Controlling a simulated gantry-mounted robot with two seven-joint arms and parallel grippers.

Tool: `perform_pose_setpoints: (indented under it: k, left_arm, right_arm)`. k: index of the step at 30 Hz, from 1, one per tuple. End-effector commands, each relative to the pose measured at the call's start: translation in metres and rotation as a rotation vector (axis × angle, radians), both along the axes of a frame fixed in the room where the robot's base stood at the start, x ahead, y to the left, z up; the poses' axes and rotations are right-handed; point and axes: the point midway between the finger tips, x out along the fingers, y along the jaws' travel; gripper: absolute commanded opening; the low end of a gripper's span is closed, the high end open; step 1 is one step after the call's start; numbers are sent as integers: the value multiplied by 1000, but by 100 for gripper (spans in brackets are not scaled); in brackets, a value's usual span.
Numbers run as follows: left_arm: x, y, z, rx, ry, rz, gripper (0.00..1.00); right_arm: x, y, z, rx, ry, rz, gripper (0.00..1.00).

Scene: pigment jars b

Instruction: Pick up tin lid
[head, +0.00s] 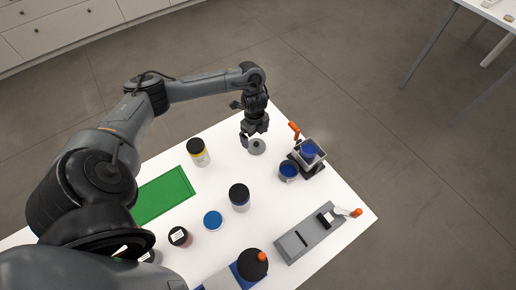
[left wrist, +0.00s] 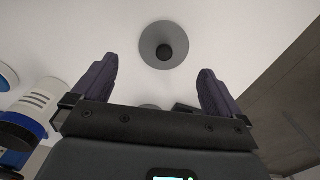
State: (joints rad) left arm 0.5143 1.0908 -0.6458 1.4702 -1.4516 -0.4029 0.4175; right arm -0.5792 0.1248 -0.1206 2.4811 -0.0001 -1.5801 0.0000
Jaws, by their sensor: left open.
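The tin lid (head: 257,147) is a small grey disc with a dark knob in its middle, lying flat on the white table. In the left wrist view the lid (left wrist: 164,46) is ahead of my fingers, roughly centred between them and apart from them. My left gripper (head: 254,133) is open and empty, just above and beside the lid in the head view. Its two dark fingers (left wrist: 154,84) show spread in the left wrist view. My right gripper is not seen.
A yellow-banded jar (head: 198,152) stands left of the lid; a grinder with an orange handle (head: 309,153) and a blue-filled tin (head: 288,171) stand right. A dark-lidded jar (head: 239,197), blue disc (head: 213,221), green mat (head: 163,197) and grey fixture (head: 303,240) lie nearer.

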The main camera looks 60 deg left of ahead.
Motion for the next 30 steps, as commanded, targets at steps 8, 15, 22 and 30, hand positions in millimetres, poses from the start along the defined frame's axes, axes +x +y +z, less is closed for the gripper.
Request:
perform_pose_setpoints:
  k: [8,15,22,30]
  left_arm:
    - [1,0,-23,0,-2,0,100]
    - [4,1,-54,0,0,0,100]
    - [5,2,-69,1,-2,-1,100]
    - [5,2,-69,1,-3,-1,94]
  right_arm:
    - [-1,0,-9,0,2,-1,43]
    - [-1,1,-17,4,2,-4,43]
    - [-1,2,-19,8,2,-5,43]
    - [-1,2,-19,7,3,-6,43]
